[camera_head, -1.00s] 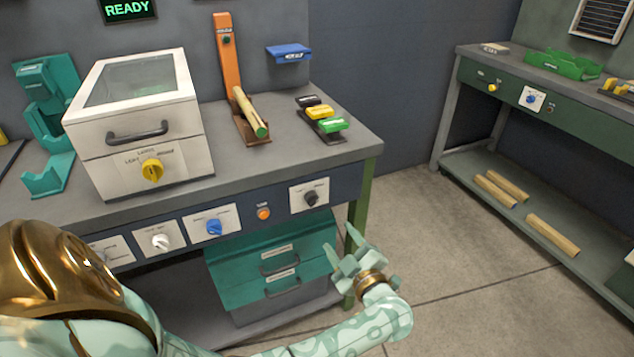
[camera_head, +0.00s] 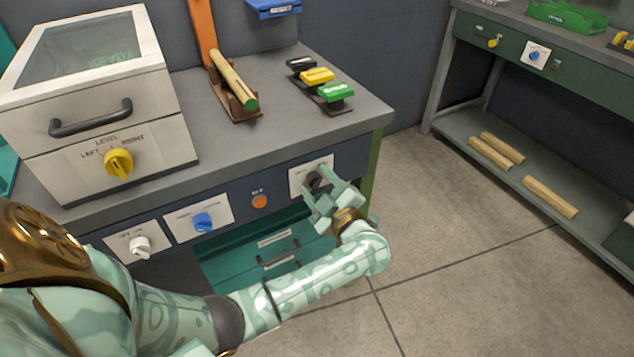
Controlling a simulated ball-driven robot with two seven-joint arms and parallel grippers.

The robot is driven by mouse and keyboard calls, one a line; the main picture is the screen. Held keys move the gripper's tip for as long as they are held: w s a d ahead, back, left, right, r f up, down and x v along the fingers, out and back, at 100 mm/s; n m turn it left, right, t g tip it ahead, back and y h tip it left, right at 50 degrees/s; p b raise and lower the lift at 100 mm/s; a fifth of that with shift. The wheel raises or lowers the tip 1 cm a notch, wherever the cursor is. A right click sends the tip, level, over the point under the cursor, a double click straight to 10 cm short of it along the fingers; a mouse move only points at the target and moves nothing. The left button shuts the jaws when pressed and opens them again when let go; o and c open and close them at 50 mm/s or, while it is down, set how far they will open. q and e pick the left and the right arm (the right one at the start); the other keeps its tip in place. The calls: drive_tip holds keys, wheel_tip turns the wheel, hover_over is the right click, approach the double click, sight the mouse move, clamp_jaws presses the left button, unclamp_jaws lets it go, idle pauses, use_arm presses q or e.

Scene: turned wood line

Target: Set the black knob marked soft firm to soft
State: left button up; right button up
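The black knob (camera_head: 313,179) sits on a white plate (camera_head: 297,177) at the right end of the bench's front panel. The plate's lettering is too small to read, and my gripper partly hides knob and plate. My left gripper (camera_head: 328,187) is right at the knob, its pale green fingers spread apart on either side of it or just in front. I cannot tell whether they touch it. My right gripper is not in view.
Left along the panel are an orange button (camera_head: 260,201), a blue knob (camera_head: 204,222) and a white knob (camera_head: 140,246). Teal drawers (camera_head: 225,262) lie below. A white box with a yellow knob (camera_head: 119,163) stands on the bench. The floor at right is clear.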

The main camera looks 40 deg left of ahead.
use_arm(q)
drive_tip(key=c, duration=1)
